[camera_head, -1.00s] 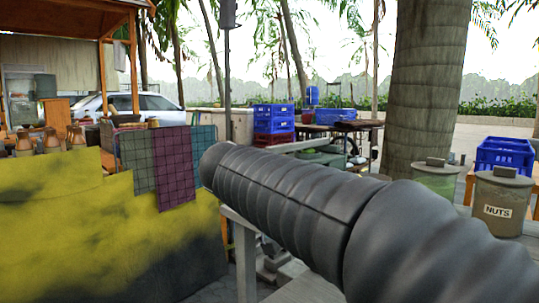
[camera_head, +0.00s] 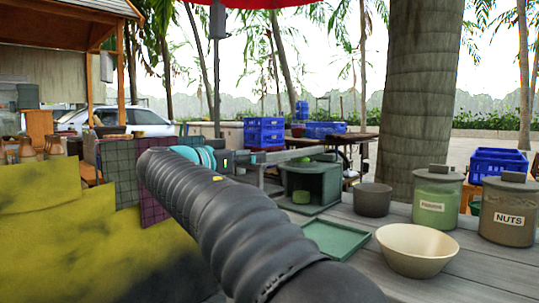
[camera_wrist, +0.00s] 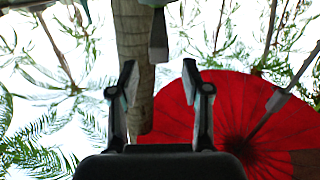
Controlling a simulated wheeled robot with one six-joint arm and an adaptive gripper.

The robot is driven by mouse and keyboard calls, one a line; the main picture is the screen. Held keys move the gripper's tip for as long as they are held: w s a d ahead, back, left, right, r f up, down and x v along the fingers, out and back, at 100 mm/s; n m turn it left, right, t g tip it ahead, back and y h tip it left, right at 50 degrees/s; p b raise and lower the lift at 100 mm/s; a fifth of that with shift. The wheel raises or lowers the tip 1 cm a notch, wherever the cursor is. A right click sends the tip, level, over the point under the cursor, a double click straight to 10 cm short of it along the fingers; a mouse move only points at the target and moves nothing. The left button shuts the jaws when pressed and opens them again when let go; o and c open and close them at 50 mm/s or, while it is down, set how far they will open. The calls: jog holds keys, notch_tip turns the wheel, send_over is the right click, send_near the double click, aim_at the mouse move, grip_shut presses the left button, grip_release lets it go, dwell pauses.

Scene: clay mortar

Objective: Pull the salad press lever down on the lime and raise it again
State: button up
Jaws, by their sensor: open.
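The salad press (camera_head: 328,183) is a dark green open-fronted box on the grey table, right of my arm in the head view. A round green lime (camera_head: 301,197) sits inside it. A slim grey bar, apparently the press lever (camera_head: 300,154), runs along the top towards my gripper. My gripper (camera_wrist: 159,80) is open in the wrist view, with its two fingers apart and nothing between their tips. A grey block-ended bar (camera_wrist: 158,38), possibly the lever's end, hangs just beyond the fingertips. In the head view my wrist and arm partly hide the gripper, so contact cannot be told.
A shallow green tray (camera_head: 338,238) lies in front of the press, with a cream bowl (camera_head: 416,262) to its right. A dark pot (camera_head: 373,200), a green jar (camera_head: 437,206) and a NUTS jar (camera_head: 507,220) stand behind. A red umbrella (camera_wrist: 225,105) is overhead.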

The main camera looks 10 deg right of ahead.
aim_at(270, 154)
jog(key=x, duration=0.7)
jog(key=shift+d, duration=0.1)
grip_shut()
